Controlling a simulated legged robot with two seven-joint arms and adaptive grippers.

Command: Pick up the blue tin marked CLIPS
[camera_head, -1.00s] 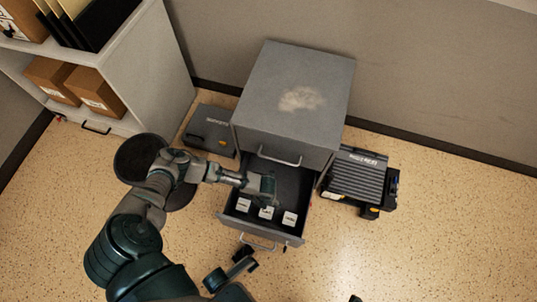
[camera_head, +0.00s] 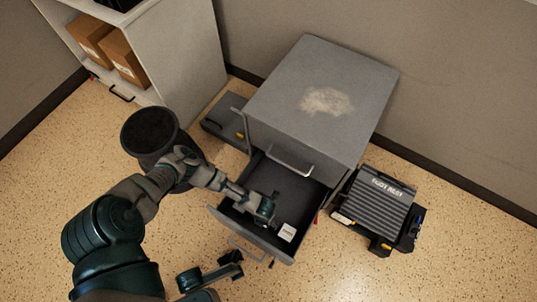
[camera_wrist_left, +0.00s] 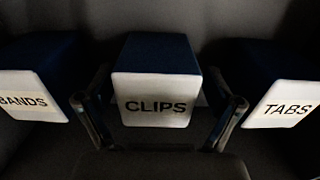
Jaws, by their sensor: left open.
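The blue tin marked CLIPS (camera_wrist_left: 155,85) is in the middle of the left wrist view, its white labelled face towards the camera. My left gripper (camera_wrist_left: 160,110) is open, one finger on each side of this tin in the picture, with gaps beside it; I cannot tell how deep the fingers reach. In the head view my left gripper (camera_head: 258,208) is over the open drawer (camera_head: 278,250) and hides the CLIPS tin. The tin marked BANDS (camera_wrist_left: 32,95) is at left and the tin marked TABS (camera_wrist_left: 283,103) at right.
The drawer belongs to a grey cabinet (camera_head: 325,100), whose body and handle stand just behind my gripper. A dark round bin (camera_head: 150,128) is beside my left arm. A ribbed black case (camera_head: 378,205) lies right of the cabinet, and a shelf (camera_head: 185,50) stands at back left.

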